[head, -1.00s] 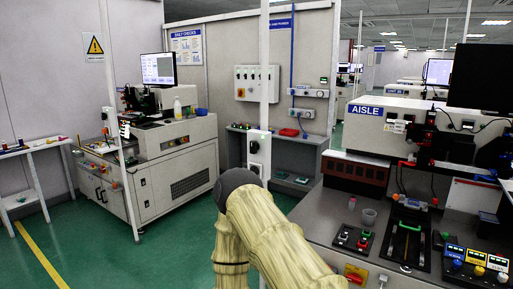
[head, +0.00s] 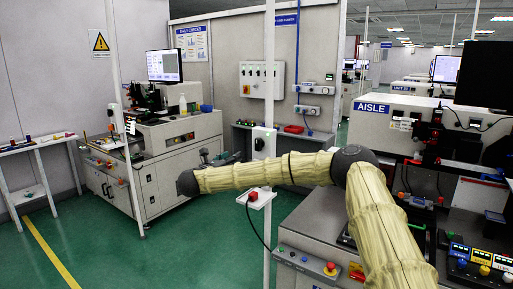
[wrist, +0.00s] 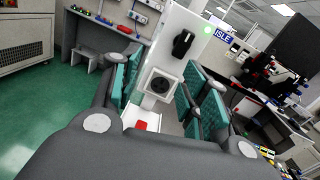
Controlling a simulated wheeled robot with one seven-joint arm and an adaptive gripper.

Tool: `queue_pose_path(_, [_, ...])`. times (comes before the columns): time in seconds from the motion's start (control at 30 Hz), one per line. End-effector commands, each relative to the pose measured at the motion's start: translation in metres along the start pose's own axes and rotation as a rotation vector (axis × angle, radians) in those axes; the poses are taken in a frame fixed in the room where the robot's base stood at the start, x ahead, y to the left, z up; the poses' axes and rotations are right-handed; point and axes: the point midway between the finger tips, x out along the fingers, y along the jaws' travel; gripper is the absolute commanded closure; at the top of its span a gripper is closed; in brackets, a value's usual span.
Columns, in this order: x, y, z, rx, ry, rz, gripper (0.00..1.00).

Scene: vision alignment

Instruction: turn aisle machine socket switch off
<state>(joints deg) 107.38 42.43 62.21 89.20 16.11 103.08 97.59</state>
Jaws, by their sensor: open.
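A white post box shows in the wrist view with a round dark socket (wrist: 160,85) in a pale square plate. A black fitting (wrist: 183,42) and a green light (wrist: 207,29) are above it. A red piece (wrist: 140,125) sits on a white ledge below; it also shows in the head view (head: 253,196). I cannot tell which part is the switch or its position. My gripper (wrist: 160,98) is open, its teal-padded fingers either side of the socket in the picture, with no contact visible. In the head view my arm partly hides the post. The AISLE machine (head: 395,125) stands at right.
A bench machine (head: 175,150) stands at left and a side table (head: 35,145) at far left. A wall cabinet (head: 261,79) hangs behind. A control box (head: 308,262) with a red knob is on the near bench. Green floor is open at left.

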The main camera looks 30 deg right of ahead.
Motion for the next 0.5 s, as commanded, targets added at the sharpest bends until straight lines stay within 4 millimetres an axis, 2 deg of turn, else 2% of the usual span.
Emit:
queue_pose_path(0.03, [0.013,-0.013,0.009,0.052,0.010,-0.042,0.55])
queue_pose_path(0.13, [0.026,-0.027,0.020,0.117,0.021,-0.090,0.55])
queue_pose_path(0.37, [0.047,-0.035,0.025,0.140,0.024,-0.109,0.55])
queue_pose_path(0.5, [0.068,-0.037,0.025,0.139,0.024,-0.108,0.55])
